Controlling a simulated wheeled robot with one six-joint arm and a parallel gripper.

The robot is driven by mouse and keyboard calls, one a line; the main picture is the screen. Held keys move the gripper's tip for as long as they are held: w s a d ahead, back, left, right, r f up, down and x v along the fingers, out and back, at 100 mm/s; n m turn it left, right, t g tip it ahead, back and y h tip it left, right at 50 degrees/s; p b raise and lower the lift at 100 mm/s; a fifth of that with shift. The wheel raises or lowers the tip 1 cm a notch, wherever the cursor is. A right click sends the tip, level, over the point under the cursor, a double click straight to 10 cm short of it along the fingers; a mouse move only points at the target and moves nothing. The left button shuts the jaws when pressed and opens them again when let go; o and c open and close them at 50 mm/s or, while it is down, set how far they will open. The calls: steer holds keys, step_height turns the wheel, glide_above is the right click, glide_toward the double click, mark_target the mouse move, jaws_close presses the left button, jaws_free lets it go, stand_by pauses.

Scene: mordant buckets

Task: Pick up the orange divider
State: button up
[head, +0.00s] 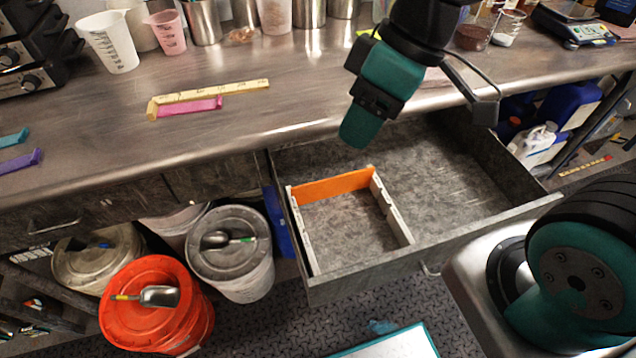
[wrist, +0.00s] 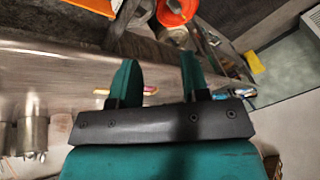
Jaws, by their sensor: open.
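The orange divider (head: 332,186) stands on edge in the open drawer (head: 462,170). It spans the back ends of two pale slotted rails (head: 390,207). My gripper (head: 360,132) hangs above the back of the drawer, up and to the right of the divider and apart from it. In the wrist view my gripper (wrist: 158,72) shows two teal fingers spread apart with nothing held between them.
On the counter (head: 120,110) lie a pink strip (head: 190,107) beside a yellow ruler (head: 215,92), and teal (head: 14,138) and purple (head: 20,161) strips. Cups line the back. An orange bucket (head: 150,320) and grey-lidded bucket (head: 230,260) stand below. The drawer's right side is empty.

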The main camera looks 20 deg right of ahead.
steer(key=w+d+f+n, duration=0.35)
steer(key=w+f, duration=0.25)
steer(key=w, duration=0.2)
steer(key=n+t, duration=0.1)
steer(key=n, duration=0.3)
glide_toward(336, 177)
steer(key=shift+n, duration=0.35)
steer(key=p+x, duration=0.1)
steer(key=x, duration=0.4)
steer(key=shift+s+f, duration=0.1)
steer(key=shift+f, duration=0.05)
steer(key=shift+p+x, duration=0.55)
steer(key=shift+x, duration=2.4)
steer(key=shift+a, duration=0.1)
jaws_close()
